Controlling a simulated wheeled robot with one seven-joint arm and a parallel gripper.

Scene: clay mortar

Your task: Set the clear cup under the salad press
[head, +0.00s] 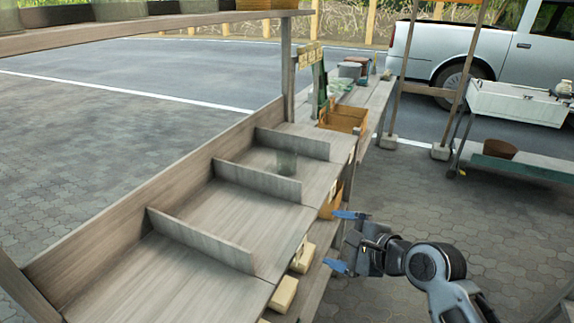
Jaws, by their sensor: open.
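A clear cup (287,162) stands upright on the wooden stall counter, close to a low divider board. My gripper (342,240) is open and empty, with two blue fingertips pointing left. It is in front of the counter's right edge, to the lower right of the cup and apart from it. I cannot make out the salad press in this view.
The wooden counter (190,215) is split by low dividers (200,240), and its bays are mostly bare. Wooden boxes (343,117) and small yellowish blocks (284,294) sit along its right side. Paved floor is free there.

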